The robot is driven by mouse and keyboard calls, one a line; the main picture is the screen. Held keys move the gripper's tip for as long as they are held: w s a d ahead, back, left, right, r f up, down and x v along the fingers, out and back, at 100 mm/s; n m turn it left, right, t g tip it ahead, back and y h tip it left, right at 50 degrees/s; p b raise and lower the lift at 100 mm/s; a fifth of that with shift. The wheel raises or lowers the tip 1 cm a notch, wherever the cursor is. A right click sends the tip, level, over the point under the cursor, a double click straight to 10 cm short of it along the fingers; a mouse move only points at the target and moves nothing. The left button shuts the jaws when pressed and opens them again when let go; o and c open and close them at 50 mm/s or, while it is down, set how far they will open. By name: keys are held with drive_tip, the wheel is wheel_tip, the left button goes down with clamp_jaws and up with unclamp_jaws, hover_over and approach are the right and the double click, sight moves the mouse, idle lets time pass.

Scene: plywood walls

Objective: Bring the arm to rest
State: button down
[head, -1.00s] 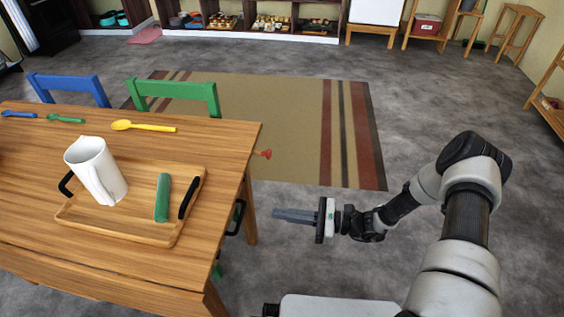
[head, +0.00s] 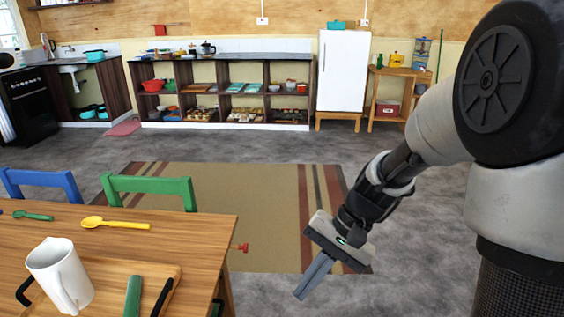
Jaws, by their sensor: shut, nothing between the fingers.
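My gripper (head: 303,291) is shut and empty. It points down and to the left, over the floor to the right of the wooden table (head: 190,237). My arm is bent, its large dark joint and pale links filling the right side of the head view. The gripper is apart from the table and from everything on it.
A wooden tray (head: 160,267) on the table holds a white jug (head: 62,276) and a green cylinder (head: 132,296). Yellow (head: 120,224) and green spoons lie behind. A striped rug (head: 245,200) covers the floor ahead. Shelves (head: 235,95) and a white fridge (head: 342,72) stand at the back.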

drive_tip(key=s+d+r+n+t+h+p, duration=0.1)
drive_tip(key=s+d+r+n+t+h, duration=0.3)
drive_tip(key=r, duration=0.4)
drive_tip(key=s+d+r+n+t+h, duration=0.1)
drive_tip(key=s+d+r+t+h, duration=0.1)
drive_tip(key=s+d+r+t, duration=0.45)
wheel_tip(320, 180, up, 22)
drive_tip(key=w+a+g+p, duration=0.1)
drive_tip(key=g+p, duration=0.1)
drive_tip(key=p, duration=1.8)
drive_tip(key=shift+w+a+f+g, duration=0.15)
drive_tip(key=shift+w+g, duration=0.05)
drive_tip(key=shift+g, duration=0.15)
